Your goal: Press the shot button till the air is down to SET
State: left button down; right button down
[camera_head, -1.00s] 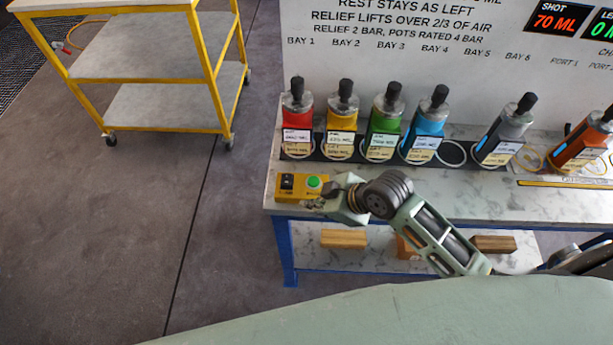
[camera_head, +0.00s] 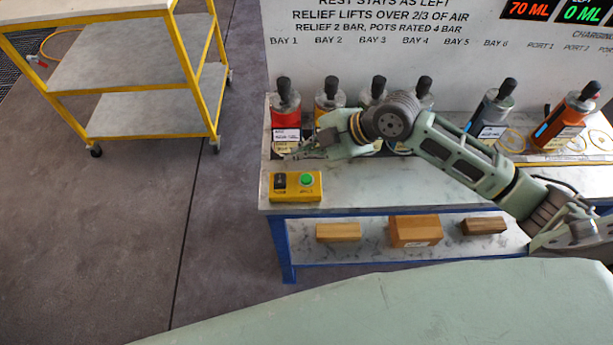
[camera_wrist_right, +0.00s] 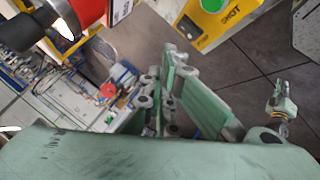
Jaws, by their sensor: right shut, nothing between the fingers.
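A yellow button box (camera_head: 310,192) sits at the left front corner of the bench, with a black control and a green button (camera_head: 306,180) on top. Part of the box (camera_wrist_right: 212,22), marked SHOT, shows at the top of the right wrist view. My right gripper (camera_head: 292,156) is shut and empty, apart from the box, just behind it and in front of the red vessel (camera_head: 285,117). The wall displays read 70 ML (camera_head: 528,10) in red and 0 ML (camera_head: 584,13) in green.
Yellow, green and blue vessels stand partly behind my right arm; a grey vessel (camera_head: 491,112) and an orange vessel (camera_head: 567,120) lean further right. Wooden blocks (camera_head: 415,230) lie on the lower shelf. A yellow cart (camera_head: 150,75) stands left; the floor between is clear.

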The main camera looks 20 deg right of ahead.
jog(key=b, duration=0.7)
send_over(306, 178)
jog(key=s+a, duration=0.1)
notch_tip(306, 178, down, 8)
jog(key=shift+s+a+f, duration=0.1)
jog(key=shift+a, duration=0.05)
jog(key=shift+f, duration=0.35)
dwell(0.5)
jog(key=shift+f+b, duration=0.3)
jog(key=shift+f, duration=0.1)
